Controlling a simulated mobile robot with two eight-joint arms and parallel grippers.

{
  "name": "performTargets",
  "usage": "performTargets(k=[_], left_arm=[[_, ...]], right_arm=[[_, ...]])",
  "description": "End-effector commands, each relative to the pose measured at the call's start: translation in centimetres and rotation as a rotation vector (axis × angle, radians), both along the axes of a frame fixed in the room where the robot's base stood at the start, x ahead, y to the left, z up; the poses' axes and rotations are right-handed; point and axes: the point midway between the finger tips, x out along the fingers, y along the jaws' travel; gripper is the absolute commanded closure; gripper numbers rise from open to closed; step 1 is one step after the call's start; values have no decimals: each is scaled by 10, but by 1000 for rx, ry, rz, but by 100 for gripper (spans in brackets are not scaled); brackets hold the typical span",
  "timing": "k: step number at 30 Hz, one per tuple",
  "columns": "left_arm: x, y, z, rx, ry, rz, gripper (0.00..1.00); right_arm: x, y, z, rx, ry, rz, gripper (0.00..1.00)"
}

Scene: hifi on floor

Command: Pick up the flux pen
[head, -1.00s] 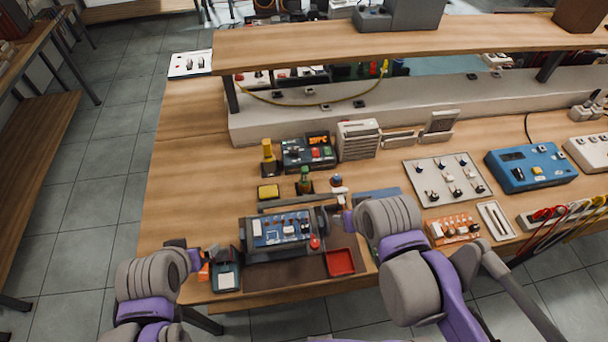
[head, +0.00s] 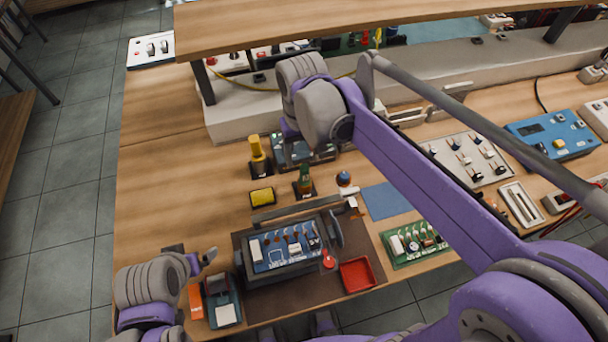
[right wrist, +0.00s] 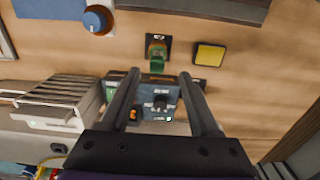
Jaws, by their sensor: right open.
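A small green pen-like item (head: 304,178) stands upright in a black holder on the bench; I take it as the flux pen but cannot read a label. In the right wrist view the green item (right wrist: 157,60) is just beyond the fingertips, apart from them. My right gripper (right wrist: 160,78) is open and empty, its fingers spread above a control box with a knob (right wrist: 160,103). In the head view its fingers are mostly hidden by my right wrist. My left gripper (head: 208,257) is low at the front left; its jaw opening is unclear.
A yellow-topped item (head: 258,150) in a black holder and a yellow sponge (head: 262,197) are left of the green item. A blue-knobbed pot (head: 344,179) is right of it. A circuit board in a holder (head: 285,245) and a red tray (head: 357,274) are in front. A shelf (head: 330,22) overhangs behind.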

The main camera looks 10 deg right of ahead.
Motion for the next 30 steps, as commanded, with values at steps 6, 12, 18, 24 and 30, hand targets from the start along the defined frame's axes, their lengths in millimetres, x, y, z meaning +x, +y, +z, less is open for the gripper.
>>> performTargets(k=[6, 12, 18, 24, 30], left_arm=[[0, 0, -2, 0, 1, 0, 0], [0, 0, -2, 0, 1, 0, 0], [-1, 0, -4, 0, 2, 0, 0], [-1, 0, -4, 0, 2, 0, 0], [-1, 0, -4, 0, 2, 0, 0]], right_arm=[[0, -1, -20, 0, -1, 0, 37], [1, -5, -47, 0, -1, -1, 37], [1, -5, -69, 1, -2, 0, 37], [1, -5, -71, 1, -2, 0, 37], [1, -5, -71, 1, -2, 0, 63]])
